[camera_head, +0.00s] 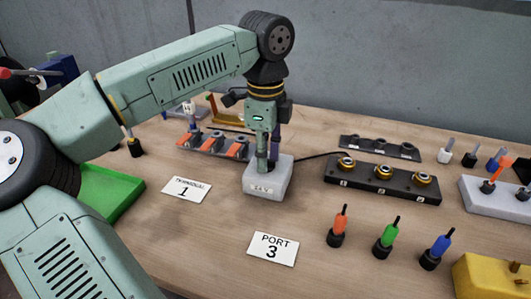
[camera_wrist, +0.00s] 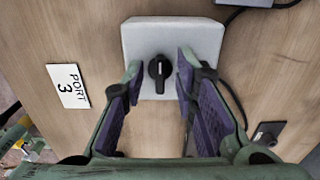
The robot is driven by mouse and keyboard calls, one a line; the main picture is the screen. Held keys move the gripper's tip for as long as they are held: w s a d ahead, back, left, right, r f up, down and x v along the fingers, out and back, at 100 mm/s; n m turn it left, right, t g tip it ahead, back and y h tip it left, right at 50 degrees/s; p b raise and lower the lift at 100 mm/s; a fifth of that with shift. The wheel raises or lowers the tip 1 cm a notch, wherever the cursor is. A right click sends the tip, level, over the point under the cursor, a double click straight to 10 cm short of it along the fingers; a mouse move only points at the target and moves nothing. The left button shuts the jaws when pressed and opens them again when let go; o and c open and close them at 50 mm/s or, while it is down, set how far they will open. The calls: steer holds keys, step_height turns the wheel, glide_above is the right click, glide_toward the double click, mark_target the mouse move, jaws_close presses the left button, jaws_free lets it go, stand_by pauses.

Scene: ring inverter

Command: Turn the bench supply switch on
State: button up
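The bench supply is a white box (camera_head: 262,187) on the wooden bench, with partly legible lettering on its front. In the wrist view the white box (camera_wrist: 140,36) carries a black rotary switch knob (camera_wrist: 159,73). A light mark on the knob runs roughly up and down in that view. My gripper (camera_head: 267,160) points straight down over the box and hides the knob in the head view. In the wrist view my gripper (camera_wrist: 160,64) is open, with one finger on each side of the knob. A gap shows between the knob and each finger.
A black cable (camera_head: 318,156) runs from the box to a black block with brass sockets (camera_head: 383,184). A "PORT 3" card (camera_head: 272,249) lies in front, and a "TERMINAL 1" card (camera_head: 186,190) lies left. Coloured plugs (camera_head: 384,241) stand front right. Orange-levered terminals (camera_head: 212,143) sit behind left.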

jaws_close()
steer(key=shift+m, duration=0.3)
stand_by(0.3)
steer(key=m+b, duration=0.1)
steer(key=m, duration=0.1)
steer(key=shift+w+m, duration=0.1)
steer(key=shift+m, duration=0.2)
steer(key=m+b, duration=0.1)
steer(key=m, duration=0.3)
steer(key=shift+m, duration=0.3)
steer(key=m, duration=0.5)
steer(key=shift+w+d, duration=0.1)
steer(key=shift+d, duration=0.05)
steer(key=m, duration=0.5)
steer(key=shift+d+r, duration=0.1)
steer(key=shift+o, duration=0.5)
jaws_free()
